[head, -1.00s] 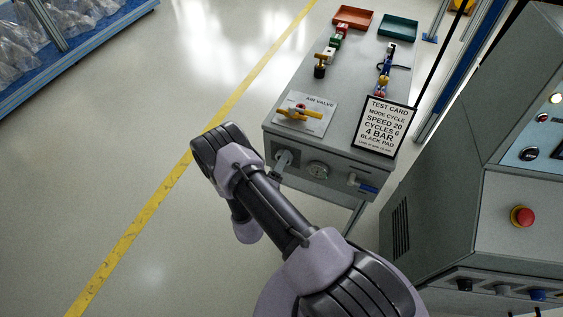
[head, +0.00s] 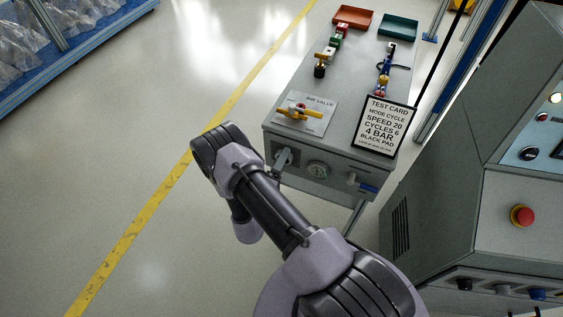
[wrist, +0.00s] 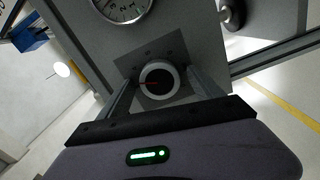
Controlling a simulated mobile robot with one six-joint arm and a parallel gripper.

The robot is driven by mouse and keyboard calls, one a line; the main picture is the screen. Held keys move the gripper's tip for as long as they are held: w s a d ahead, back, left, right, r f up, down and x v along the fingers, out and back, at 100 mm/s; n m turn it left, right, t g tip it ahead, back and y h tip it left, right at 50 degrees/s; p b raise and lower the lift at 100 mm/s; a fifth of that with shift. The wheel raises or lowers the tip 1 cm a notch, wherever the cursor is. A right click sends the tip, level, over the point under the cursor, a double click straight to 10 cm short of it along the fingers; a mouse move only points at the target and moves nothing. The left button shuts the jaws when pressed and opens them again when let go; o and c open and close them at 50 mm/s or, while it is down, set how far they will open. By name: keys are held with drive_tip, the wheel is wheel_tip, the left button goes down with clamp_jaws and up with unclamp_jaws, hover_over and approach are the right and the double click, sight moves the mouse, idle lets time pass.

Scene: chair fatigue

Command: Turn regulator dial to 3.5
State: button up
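The regulator dial (wrist: 160,82) shows end-on in the wrist view as a round knob with a pale rim, a dark face and a thin red mark. It sits on a dark square plate on the bench's grey face. My gripper (wrist: 162,84) has one finger on each side of the dial. The fingers look open, with a narrow gap at the right; contact at the left is unclear. No scale value is readable on the dial. The gauge (wrist: 122,6) beside it is cut off by the top edge; it also shows in the head view (head: 318,170).
The bench (head: 277,144) carries a yellow-handled air valve (head: 299,112) and a test card (head: 385,126) reading 4 BAR. A blue-handled part (head: 368,188) sticks out at the front right. The grey machine (head: 455,218) stands close at right.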

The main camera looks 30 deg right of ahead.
drive_tip(key=p+v, duration=0.4)
drive_tip(key=v, duration=1.3)
drive_tip(key=shift+p, duration=0.3)
drive_tip(key=shift+s+a, duration=0.1)
drive_tip(key=shift+a, duration=0.05)
